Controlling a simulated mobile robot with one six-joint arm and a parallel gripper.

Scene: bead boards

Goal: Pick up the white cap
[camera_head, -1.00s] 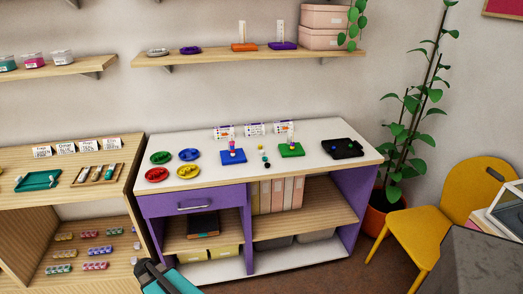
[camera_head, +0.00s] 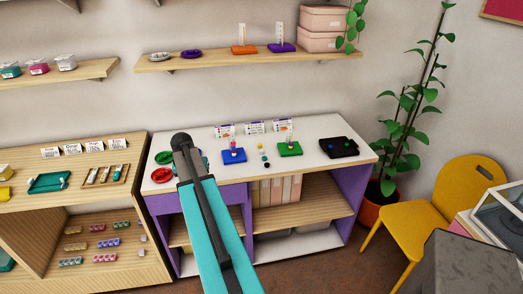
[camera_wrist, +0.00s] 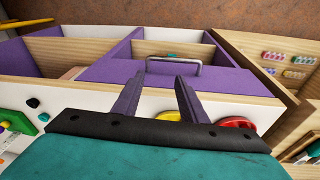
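A short row of small loose pieces lies on the white tabletop (camera_head: 305,169) between the blue board (camera_head: 233,156) and the green board (camera_head: 290,149). A small pale piece (camera_head: 264,153) in that row may be the white cap, but it is too small to be sure. In the wrist view I see black and green pieces at the left, and cannot make out a white one. My gripper (camera_wrist: 160,80) is open and empty, its two fingers apart in front of the purple drawer. In the head view my gripper (camera_head: 181,141) is over the table's left part, hiding some dishes.
A red dish (camera_head: 162,175) and a green dish (camera_head: 164,157) stand at the table's left. A black tray (camera_head: 339,147) lies at the right end. Three cards (camera_head: 255,128) stand at the back. A wall shelf (camera_head: 220,60) hangs above.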

